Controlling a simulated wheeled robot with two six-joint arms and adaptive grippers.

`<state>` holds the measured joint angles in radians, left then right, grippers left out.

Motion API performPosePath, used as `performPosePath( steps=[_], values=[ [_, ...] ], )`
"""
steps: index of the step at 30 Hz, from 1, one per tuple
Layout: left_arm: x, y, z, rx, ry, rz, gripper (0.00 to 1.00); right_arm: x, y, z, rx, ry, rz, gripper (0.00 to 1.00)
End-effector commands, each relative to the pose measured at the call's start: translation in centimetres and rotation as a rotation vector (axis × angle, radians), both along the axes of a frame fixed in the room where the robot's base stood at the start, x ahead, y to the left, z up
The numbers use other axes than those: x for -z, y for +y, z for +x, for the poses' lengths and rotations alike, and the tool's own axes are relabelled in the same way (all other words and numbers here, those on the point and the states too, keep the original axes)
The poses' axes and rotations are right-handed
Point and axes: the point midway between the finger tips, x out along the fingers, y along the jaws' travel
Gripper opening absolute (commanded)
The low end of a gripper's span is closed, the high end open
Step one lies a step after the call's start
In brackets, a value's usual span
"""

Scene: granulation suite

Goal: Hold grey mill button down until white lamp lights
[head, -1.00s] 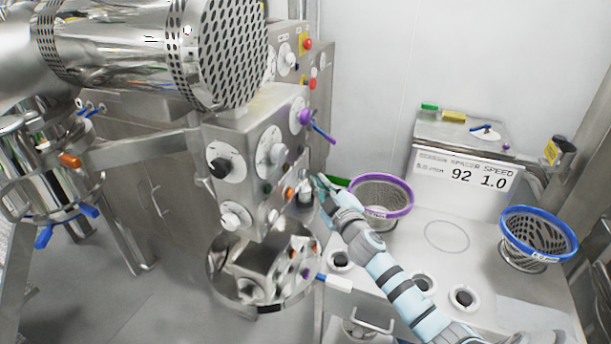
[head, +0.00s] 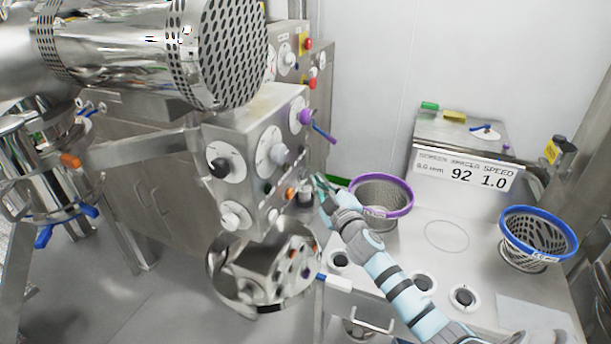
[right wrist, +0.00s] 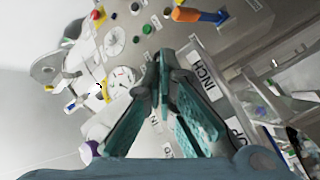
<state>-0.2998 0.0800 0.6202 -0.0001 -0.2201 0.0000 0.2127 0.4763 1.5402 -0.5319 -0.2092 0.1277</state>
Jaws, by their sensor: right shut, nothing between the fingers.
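My right gripper (head: 321,186) is shut and empty, just right of the steel control box (head: 228,135). The box's right face carries dials, a dark button (head: 268,188), an orange button (head: 290,193) and a greyish button (head: 273,215). I cannot make out a lit white lamp. My left gripper is out of view.
A purple-rimmed basket (head: 381,190) stands close right of my gripper. A blue-rimmed basket (head: 538,238) stands farther right on the white bench.

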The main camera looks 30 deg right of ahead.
Motion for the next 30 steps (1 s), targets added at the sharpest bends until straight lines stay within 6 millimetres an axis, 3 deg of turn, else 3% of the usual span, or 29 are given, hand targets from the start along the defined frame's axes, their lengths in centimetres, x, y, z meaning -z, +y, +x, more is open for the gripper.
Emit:
performPosePath(
  steps=[30],
  values=[
    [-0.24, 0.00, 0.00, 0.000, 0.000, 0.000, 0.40, -0.07, 0.68, 0.97, 0.001, -0.001, 0.000, 0.00]
  ],
)
